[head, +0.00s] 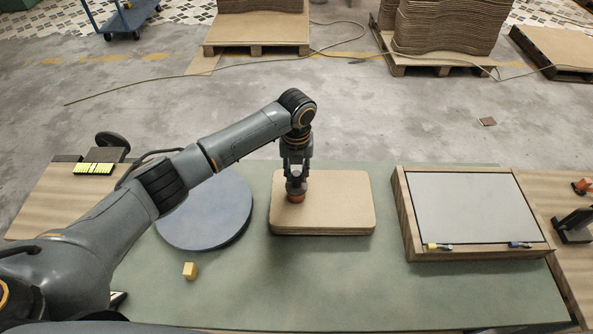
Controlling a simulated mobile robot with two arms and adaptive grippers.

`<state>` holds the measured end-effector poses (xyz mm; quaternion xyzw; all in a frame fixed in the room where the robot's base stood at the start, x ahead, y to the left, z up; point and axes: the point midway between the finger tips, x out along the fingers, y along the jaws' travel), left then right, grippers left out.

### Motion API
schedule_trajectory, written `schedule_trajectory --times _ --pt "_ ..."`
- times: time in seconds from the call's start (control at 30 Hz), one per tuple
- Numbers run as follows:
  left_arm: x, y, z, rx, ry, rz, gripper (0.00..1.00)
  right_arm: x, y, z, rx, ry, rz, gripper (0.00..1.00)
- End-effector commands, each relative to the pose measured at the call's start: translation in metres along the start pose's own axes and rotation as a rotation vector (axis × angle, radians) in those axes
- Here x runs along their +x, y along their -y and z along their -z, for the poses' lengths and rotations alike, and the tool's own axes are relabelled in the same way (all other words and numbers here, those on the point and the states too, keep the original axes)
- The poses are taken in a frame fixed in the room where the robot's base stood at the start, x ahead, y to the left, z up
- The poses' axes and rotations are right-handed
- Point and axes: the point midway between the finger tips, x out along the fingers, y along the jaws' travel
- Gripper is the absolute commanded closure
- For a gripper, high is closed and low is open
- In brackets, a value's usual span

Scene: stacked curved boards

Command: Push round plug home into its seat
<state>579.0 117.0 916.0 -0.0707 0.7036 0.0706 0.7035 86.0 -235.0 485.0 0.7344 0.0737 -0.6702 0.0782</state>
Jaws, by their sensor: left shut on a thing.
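My left gripper (296,172) points straight down over the left part of a tan rounded board (335,205) on the green work surface. It is shut on a round plug (296,197), which has a reddish-brown lower part and a dark upper part. The plug is upright, at or just above the board's top face; I cannot tell whether it touches. A seat under the plug is hidden from this view. My right gripper does not show.
A wooden frame with a grey panel (474,207) stands at the right. The green surface (350,285) in front is clear.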

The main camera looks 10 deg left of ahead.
Motion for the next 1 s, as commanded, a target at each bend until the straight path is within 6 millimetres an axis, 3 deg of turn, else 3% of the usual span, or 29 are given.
schedule_trajectory --times 1.0 --pt "0.028 0.000 0.000 0.001 0.000 0.000 1.00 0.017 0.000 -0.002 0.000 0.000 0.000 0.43"
